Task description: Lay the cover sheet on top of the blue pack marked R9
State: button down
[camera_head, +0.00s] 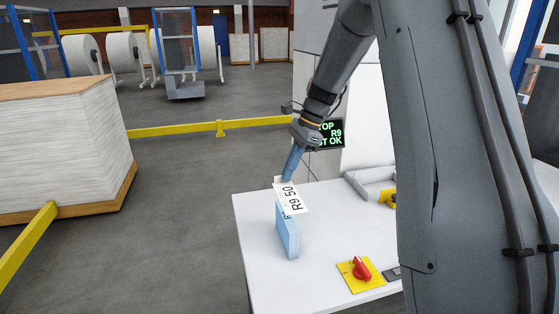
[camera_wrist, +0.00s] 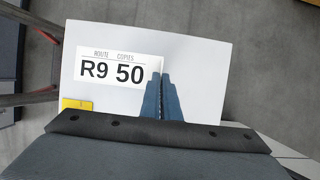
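The cover sheet (camera_head: 294,200) is white and printed "R9 50". My gripper (camera_head: 287,180), with blue fingers, is shut on its edge. In the wrist view the cover sheet (camera_wrist: 112,70) faces the camera, its right edge at the closed fingertips (camera_wrist: 163,74). The light blue pack (camera_head: 288,240) is on the white table, below the sheet in the head view. The sheet hides its upper part, including most of its marking. I cannot tell whether sheet and pack touch. I cannot make out the pack in the wrist view.
The white table (camera_head: 259,262) bears a red rotary switch (camera_head: 361,268) on a yellow plate and a grey device (camera_head: 371,184) at the back. A dark screen (camera_head: 331,134) shows partly hidden green text with "R9" and "OK". A yellow rail (camera_head: 180,131) crosses the floor behind.

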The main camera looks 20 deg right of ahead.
aim_at(286, 188)
jog(key=shift+w, duration=0.4)
jog(key=shift+a+p, duration=0.2)
jog(key=shift+p, duration=0.1)
jog(key=shift+f+b, duration=0.8)
jog(key=shift+f, duration=2.3)
jog(key=shift+f, duration=0.35)
jog(key=c, duration=1.9)
grip_release()
jog(key=shift+c, duration=0.2)
